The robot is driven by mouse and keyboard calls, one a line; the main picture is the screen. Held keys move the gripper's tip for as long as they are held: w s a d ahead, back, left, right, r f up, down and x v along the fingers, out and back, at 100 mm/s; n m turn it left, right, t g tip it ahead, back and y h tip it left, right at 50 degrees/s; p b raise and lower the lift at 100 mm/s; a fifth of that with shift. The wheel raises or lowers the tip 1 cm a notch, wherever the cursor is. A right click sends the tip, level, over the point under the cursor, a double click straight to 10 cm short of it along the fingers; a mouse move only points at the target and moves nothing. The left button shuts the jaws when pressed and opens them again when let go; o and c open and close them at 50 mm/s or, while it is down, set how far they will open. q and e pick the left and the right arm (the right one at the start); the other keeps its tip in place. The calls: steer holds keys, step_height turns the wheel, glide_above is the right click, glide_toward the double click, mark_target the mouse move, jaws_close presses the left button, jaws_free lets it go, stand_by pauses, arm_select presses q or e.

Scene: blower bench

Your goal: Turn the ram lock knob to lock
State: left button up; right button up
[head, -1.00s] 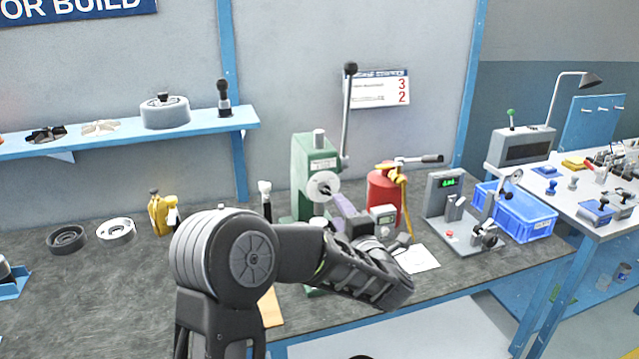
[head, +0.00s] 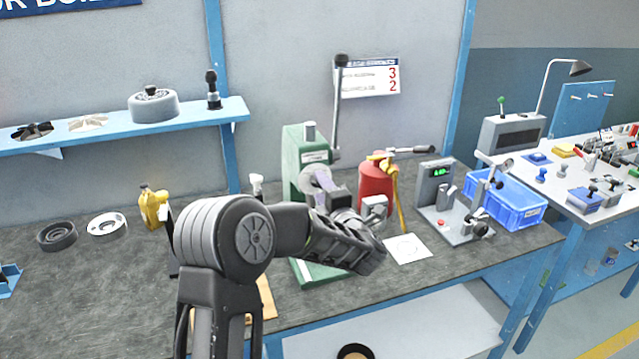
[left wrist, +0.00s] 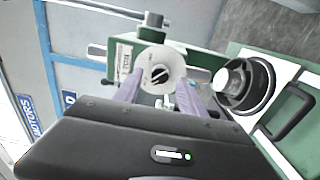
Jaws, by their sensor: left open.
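The green arbor press (head: 295,160) stands on the bench with its long black-knobbed lever (head: 340,100) upright. Its round pale disc (head: 313,177) is partly hidden behind my fingers in the head view. In the left wrist view, the ram lock knob (left wrist: 160,73) is a pale round face with a dark bar across it, on the green press body (left wrist: 196,62). My left gripper (head: 325,186) is open, with purple fingers pointing at the disc. In the left wrist view the fingers (left wrist: 160,84) lie on either side of the knob. I cannot tell whether they touch it.
A red bottle-shaped tool (head: 375,185) with a yellow part stands right of the press, close to my arm. Beyond are a grey test stand (head: 437,185) and a blue crate (head: 512,203). Rings (head: 107,226) and a yellow bottle (head: 152,207) are at left.

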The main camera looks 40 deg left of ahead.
arm_select(q)
steer(key=shift+x, duration=0.9)
steer(key=shift+c, duration=0.5)
jaws_close()
